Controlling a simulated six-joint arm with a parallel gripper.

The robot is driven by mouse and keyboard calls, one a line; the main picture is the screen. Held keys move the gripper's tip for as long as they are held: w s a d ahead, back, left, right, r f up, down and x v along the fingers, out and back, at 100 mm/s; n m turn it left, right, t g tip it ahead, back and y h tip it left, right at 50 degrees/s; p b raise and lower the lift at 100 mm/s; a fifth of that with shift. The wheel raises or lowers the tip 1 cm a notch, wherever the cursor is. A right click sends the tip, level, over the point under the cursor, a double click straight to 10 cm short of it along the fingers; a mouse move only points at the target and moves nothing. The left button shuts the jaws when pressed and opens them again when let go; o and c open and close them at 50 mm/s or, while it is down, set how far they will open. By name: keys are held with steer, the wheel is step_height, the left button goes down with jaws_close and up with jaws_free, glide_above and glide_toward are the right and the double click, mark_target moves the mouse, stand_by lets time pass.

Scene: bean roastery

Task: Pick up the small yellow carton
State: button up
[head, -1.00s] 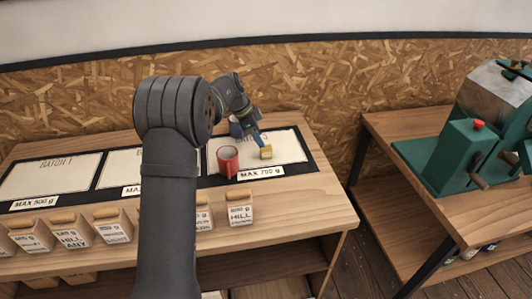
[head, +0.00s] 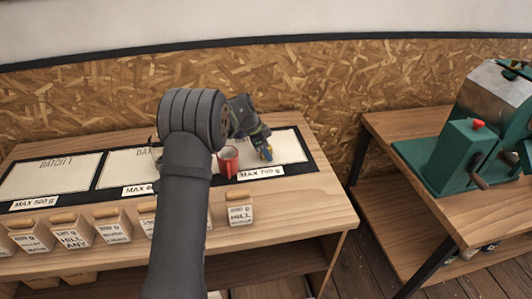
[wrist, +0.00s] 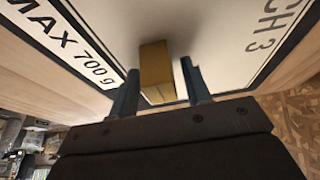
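The small yellow carton (head: 269,155) stands on the right-hand white panel, marked MAX 700 g, and my gripper covers part of it in the head view. In the wrist view the carton (wrist: 156,68) shows as a yellow-brown block between my two fingers. My gripper (wrist: 158,72) is open, with one finger to each side of the carton and a visible gap on both sides. In the head view my gripper (head: 265,151) is low over the panel at the carton.
A red cup (head: 228,160) stands just left of the carton. Several labelled wooden-topped bean boxes (head: 73,232) line the table's front. A green machine (head: 467,155) stands on a separate table at the right. The panel right of the carton is clear.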

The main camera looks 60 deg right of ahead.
steer(key=c, duration=0.8)
steer(key=shift+r, duration=0.1)
